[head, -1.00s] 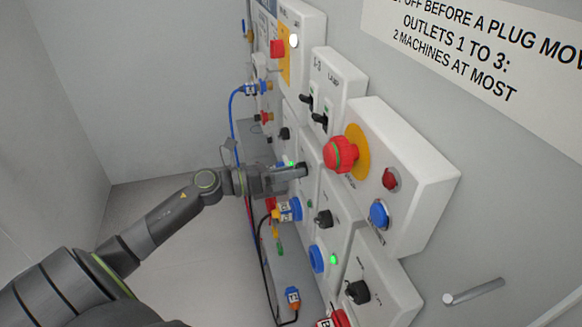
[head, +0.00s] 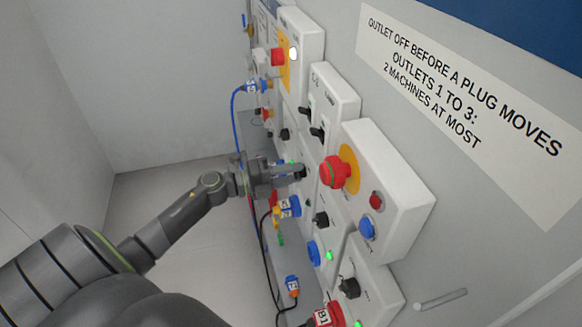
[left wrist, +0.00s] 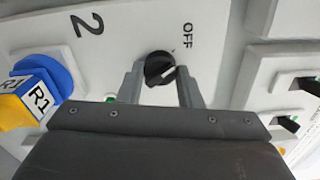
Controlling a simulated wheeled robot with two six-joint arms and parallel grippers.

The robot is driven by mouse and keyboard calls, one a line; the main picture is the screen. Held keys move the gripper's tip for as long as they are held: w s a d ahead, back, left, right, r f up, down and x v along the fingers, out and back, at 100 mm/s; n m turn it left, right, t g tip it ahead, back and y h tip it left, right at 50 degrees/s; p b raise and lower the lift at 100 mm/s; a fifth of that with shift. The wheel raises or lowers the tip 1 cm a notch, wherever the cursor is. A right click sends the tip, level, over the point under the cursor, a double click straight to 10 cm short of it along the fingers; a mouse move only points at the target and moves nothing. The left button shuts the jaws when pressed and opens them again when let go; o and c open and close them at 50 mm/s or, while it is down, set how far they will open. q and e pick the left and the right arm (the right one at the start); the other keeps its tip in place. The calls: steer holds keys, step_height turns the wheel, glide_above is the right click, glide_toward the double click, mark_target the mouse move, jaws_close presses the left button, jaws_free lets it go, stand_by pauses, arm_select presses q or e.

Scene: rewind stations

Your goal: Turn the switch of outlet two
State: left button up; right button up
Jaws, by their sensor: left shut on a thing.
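The outlet two box, marked 2 and OFF, shows in the left wrist view (left wrist: 115,50). Its black rotary switch (left wrist: 158,66) has a pale pointer line, angled away from the OFF word. My left gripper (left wrist: 160,82) has one finger on each side of this switch and is shut on it. In the head view my left gripper (head: 297,171) reaches the panel from the left, and its fingers mostly hide the switch. A green lamp (left wrist: 110,98) shows beside one finger. My right gripper is not in view.
A blue socket (left wrist: 48,72) on this box holds a plug labelled R1 (left wrist: 30,98). A red emergency button (head: 333,172) juts out near my gripper. Black switches (head: 318,132) sit above. Cables hang below the panel; the floor at left (head: 170,180) is clear.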

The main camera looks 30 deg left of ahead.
arm_select(q)
steer(key=shift+n+p, duration=0.5)
steer(key=shift+n, duration=0.4)
steer(key=o, duration=1)
steer(key=shift+s, duration=0.1)
steer(key=b+v, duration=0.4)
steer(key=v, duration=1.3)
steer(key=shift+s+a, duration=0.1)
steer(key=shift+s, duration=0.05)
